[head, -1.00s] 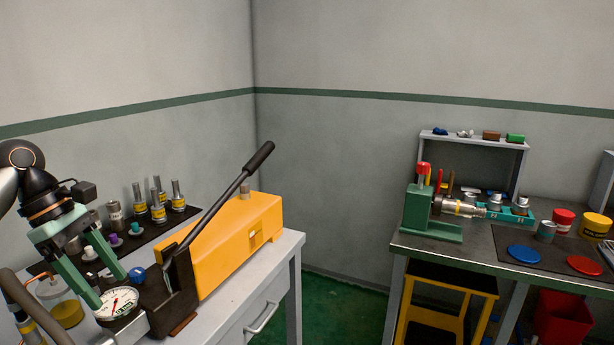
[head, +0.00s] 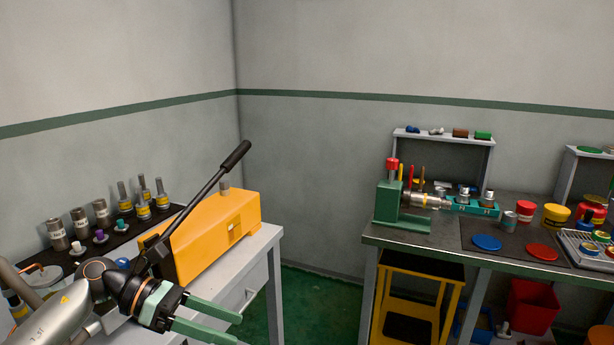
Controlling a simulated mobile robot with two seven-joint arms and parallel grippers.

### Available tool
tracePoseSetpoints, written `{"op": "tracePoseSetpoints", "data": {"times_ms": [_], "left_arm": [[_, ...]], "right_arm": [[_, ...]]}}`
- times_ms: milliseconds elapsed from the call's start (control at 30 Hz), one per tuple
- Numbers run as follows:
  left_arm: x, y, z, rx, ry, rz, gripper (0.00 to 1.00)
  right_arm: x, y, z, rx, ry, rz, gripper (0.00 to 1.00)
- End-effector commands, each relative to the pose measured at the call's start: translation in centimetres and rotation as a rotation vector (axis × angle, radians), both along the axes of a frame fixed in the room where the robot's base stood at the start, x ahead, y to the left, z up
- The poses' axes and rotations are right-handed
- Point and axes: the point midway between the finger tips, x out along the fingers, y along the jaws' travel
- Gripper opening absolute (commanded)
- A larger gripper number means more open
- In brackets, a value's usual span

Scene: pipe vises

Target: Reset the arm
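My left gripper (head: 236,331) has green fingers and is at the bottom of the head view, left of centre. Its fingers are apart with nothing between them, and they point right, past the front of the left bench. My grey forearm comes in from the lower left corner and hides part of that bench. My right arm and gripper are not in view.
A yellow hand pump (head: 208,240) with a raised black lever (head: 205,188) stands on the left bench (head: 262,246), behind my gripper. Several metal cylinders stand on a dark mat there. A green vise (head: 390,205) is on the right bench (head: 376,237). Green floor (head: 310,305) lies clear between the benches.

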Motion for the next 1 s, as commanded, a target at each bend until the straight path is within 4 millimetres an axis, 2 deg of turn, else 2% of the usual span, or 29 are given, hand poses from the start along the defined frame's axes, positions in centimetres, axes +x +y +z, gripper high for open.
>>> {"op": "tracePoseSetpoints", "data": {"times_ms": [33, 100, 200, 367, 467, 567, 667, 767, 800, 867, 900, 1000], "left_arm": [[-0.6, -2.2, -0.5, -0.119, 0.09, 0.043, 0.74], [-0.9, -4.4, -0.4, -0.28, 0.217, 0.12, 0.74], [-0.9, -6.2, -0.6, -0.501, 0.427, 0.245, 0.74], [-0.3, -6.3, -2.2, -0.833, 0.816, 0.482, 0.74], [0.1, -5.0, -4.8, -1.024, 1.082, 0.652, 0.74], [-0.5, -3.2, -8.8, -1.2, 1.358, 0.837, 0.74], [-2.3, -1.1, -14.0, -1.365, 1.642, 1.042, 0.74], [-5.7, 0.8, -19.7, -1.516, 1.919, 1.261, 0.74], [-7.5, 1.4, -21.9, -1.571, 2.024, 1.351, 0.74], [-10.4, 2.1, -24.7, -1.641, 2.162, 1.476, 0.74], [-12.2, 2.3, -26.3, 1.618, -2.158, -1.492, 0.74], [-16.1, 2.7, -29.1, 1.47, -2.004, -1.43, 0.74]], "right_arm": [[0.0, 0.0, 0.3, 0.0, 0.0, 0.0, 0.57], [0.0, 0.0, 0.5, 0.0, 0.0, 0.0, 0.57], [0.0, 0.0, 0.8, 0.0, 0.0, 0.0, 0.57], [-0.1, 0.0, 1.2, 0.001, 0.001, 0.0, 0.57], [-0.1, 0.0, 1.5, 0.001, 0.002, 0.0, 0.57], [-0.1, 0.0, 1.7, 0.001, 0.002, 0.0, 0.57], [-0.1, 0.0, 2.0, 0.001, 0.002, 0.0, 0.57], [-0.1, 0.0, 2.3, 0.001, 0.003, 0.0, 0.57], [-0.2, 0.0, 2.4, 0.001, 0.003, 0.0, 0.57], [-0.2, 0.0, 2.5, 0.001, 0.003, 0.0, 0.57], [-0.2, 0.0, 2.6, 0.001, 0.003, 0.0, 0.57], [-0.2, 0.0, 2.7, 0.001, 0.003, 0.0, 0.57]]}}
